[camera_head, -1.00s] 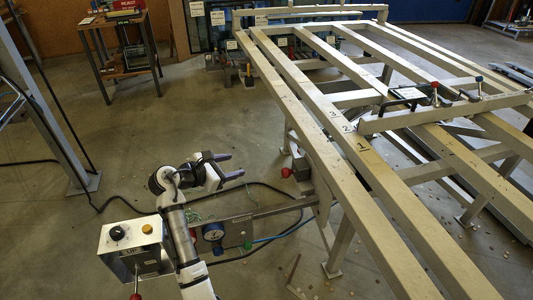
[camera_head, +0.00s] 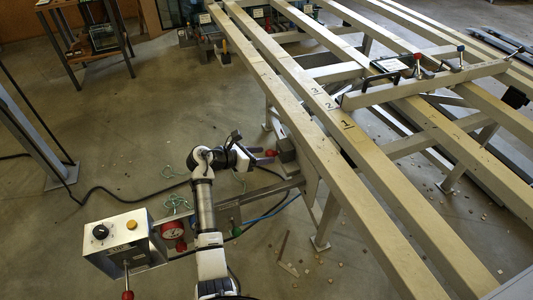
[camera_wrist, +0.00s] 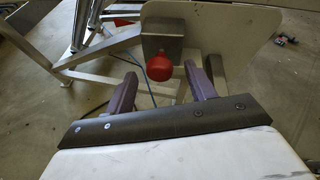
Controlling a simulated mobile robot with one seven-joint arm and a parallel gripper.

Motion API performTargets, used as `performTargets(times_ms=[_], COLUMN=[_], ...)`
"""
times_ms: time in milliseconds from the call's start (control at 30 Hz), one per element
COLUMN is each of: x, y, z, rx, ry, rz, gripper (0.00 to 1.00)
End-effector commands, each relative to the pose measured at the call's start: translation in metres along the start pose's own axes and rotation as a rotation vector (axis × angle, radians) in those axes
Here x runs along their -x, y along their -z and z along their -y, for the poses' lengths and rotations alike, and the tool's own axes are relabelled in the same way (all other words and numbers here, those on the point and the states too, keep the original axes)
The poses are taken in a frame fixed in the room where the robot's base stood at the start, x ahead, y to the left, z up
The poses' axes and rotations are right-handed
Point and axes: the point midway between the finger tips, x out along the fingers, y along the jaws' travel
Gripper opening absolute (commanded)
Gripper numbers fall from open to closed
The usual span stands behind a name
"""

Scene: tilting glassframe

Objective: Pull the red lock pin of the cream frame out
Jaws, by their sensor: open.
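The red lock pin's ball knob (camera_wrist: 159,68) sticks out of a grey metal bracket (camera_wrist: 160,47) in the wrist view. My gripper (camera_wrist: 160,74) is open, with one purple finger on each side of the knob in the wrist picture. I see gaps between the knob and both fingers; whether the knob lies between them in depth I cannot tell. In the head view my gripper (camera_head: 263,156) is close at the knob, which partly hides there. The pin's shaft is hidden.
A black cable (camera_head: 120,187) lies on the floor. A black-handled clamp bar (camera_head: 420,82) lies across the frame. The floor left of the frame is mostly clear.

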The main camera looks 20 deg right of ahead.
Motion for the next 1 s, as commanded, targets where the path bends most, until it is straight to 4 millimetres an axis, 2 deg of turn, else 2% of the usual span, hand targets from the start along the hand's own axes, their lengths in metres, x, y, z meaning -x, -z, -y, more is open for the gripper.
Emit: performTargets(times_ms=[100, 200, 533, 900, 967, 1000], x=[-0.015, -0.021, -0.024, -0.024, -0.024, -0.024], y=[-0.001, 0.0, 0.0, 0.0, 0.0, 0.0], z=[0.0, 0.0, -0.001, -0.001, -0.001, -0.001], rx=[-0.001, 0.0, -0.001, -0.001, -0.001, -0.001], ry=[0.001, 0.0, -0.001, -0.001, -0.001, -0.001], rz=[0.0, 0.0, 0.0, 0.0, 0.0, 0.0], gripper=[0.55, 0.55, 0.55, 0.07, 0.0, 0.0])
